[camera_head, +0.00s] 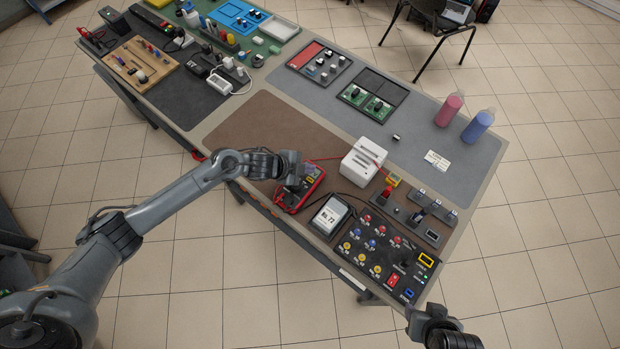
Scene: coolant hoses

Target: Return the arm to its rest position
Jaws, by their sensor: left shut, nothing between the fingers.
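My left arm reaches in from the lower left. Its gripper (294,176) is over the near edge of the workbench, at a red-rimmed multimeter (312,178), and partly covers it. The left gripper is shut and holds nothing. I cannot tell whether it touches the multimeter. Part of my right arm's end (435,325) shows at the bottom edge, off the near right corner of the bench. Its fingers do not show clearly enough to tell their state.
The long workbench (255,125) carries a white box (362,160), a dark control panel (380,248) with coloured knobs, and a labelled device (330,215). Pink (449,110) and blue (478,126) bottles stand at the far right. A brown mat beside the left gripper is clear.

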